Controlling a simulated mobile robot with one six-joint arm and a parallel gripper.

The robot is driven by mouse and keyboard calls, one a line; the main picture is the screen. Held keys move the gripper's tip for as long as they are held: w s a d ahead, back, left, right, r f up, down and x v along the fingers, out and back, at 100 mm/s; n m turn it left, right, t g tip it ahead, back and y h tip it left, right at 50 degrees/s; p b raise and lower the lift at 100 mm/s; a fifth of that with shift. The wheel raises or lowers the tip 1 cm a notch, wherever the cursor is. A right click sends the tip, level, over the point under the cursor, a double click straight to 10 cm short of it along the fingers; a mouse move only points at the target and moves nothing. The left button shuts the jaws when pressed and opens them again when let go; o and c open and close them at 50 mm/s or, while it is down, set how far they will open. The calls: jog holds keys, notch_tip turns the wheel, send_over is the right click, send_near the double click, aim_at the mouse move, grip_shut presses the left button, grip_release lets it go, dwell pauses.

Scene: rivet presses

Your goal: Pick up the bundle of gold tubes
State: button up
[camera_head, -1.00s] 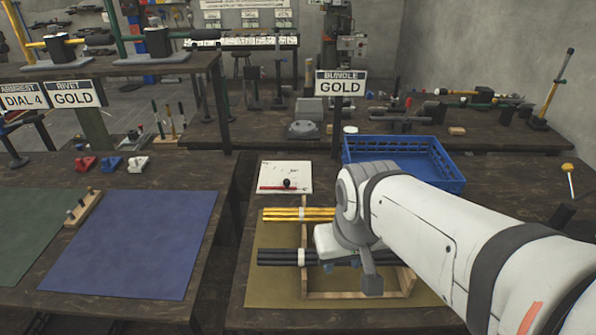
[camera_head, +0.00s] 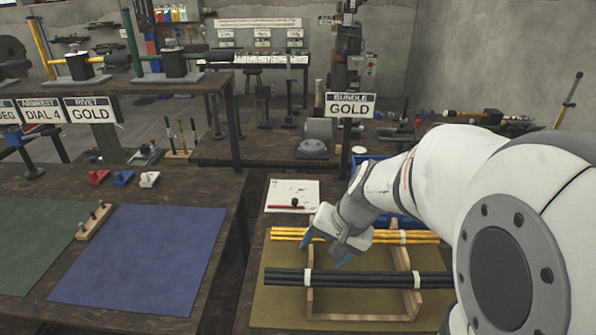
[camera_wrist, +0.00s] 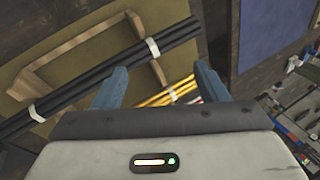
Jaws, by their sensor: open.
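The bundle of gold tubes (camera_head: 386,237) lies across the back of a wooden rack (camera_head: 365,317), with a white band near its right end. It also shows in the wrist view (camera_wrist: 172,93), partly hidden by my gripper. My gripper (camera_head: 326,248) is open and empty at the left part of the gold bundle, its blue fingers pointing down. In the wrist view the two fingers (camera_wrist: 162,76) stand apart. A bundle of black tubes (camera_head: 350,279) with white bands lies on the rack, in front of the gold one.
The rack stands on an olive mat (camera_head: 275,309). Behind are a white sheet (camera_head: 283,193) with a red pen, a BUNDLE GOLD sign (camera_head: 350,106) and a blue crate (camera_head: 357,168), mostly hidden by my arm. A blue mat (camera_head: 140,260) on the left table is clear.

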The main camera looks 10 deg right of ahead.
jog(key=w+d+f+m+t+p, duration=0.1)
jog(key=w+d+f+m+t, duration=0.1)
jog(key=w+d+f+m, duration=0.55)
jog(key=w+d+f+m+t+p, duration=0.1)
jog(key=w+d+f+m+t, duration=0.1)
jog(key=w+d+m, duration=0.6)
jog(key=shift+n, duration=0.85)
jog(key=f, duration=0.4)
jog(key=w+f, duration=0.1)
jog(key=f, duration=0.2)
jog(key=shift+d, duration=0.4)
jog(key=shift+c, duration=0.6)
jog(key=shift+r, duration=0.15)
grip_shut()
jog(key=shift+r, duration=0.1)
